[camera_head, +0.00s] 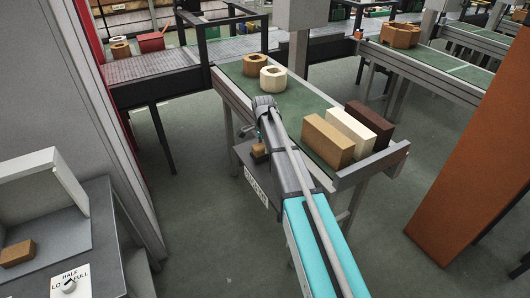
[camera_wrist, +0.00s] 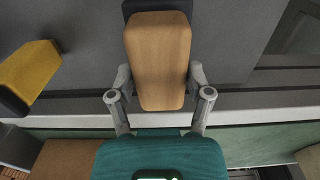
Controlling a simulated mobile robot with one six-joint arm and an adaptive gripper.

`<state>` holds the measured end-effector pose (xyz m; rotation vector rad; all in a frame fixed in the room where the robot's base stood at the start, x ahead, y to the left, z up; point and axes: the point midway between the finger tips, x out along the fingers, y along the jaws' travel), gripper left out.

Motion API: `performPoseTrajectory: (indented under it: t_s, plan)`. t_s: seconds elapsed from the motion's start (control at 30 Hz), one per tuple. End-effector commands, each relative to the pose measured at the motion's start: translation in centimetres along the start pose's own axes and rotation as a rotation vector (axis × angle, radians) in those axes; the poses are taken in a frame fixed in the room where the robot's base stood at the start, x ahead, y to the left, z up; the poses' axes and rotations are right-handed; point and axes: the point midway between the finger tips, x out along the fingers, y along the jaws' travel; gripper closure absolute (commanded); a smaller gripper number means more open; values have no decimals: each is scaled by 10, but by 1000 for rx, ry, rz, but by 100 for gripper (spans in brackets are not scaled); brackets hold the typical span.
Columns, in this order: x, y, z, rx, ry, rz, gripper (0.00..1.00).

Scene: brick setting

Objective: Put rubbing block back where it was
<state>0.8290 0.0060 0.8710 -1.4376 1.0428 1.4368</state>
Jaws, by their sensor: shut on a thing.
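The rubbing block (camera_wrist: 158,60) is tan with a dark strip along its far end. In the wrist view my gripper (camera_wrist: 160,98) has a finger on each side of it and is shut on it. In the head view my gripper (camera_head: 259,140) is at the near side of the green-topped table, with the small tan block (camera_head: 258,151) below it. The block is over or at a grey shelf (camera_head: 243,168) with a white label. I cannot tell whether the block touches the shelf.
A yellow block with a dark base (camera_wrist: 28,70) lies left of the held block in the wrist view. The green table (camera_head: 316,115) bears tan, cream and dark brown bricks and two ring-shaped pieces. A brown block (camera_head: 17,253) lies on a grey stand at lower left.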

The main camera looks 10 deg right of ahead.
Motion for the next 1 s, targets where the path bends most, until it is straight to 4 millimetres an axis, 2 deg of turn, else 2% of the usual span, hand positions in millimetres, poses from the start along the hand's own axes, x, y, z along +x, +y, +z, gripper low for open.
performPoseTrajectory:
  t_s: [0.03, 0.13, 0.7, 0.73, 0.9, 1.0]
  plan:
    - [8, 0, 0, 0, 0, 0, 79]
    - [13, 0, 0, 0, 0, 0, 79]
    - [18, 0, 0, 0, 0, 0, 79]
    - [18, 0, 0, 0, 0, 0, 33]
    - [17, 0, 0, 0, 0, 0, 1]
    - [17, 0, 0, 0, 0, 0, 0]
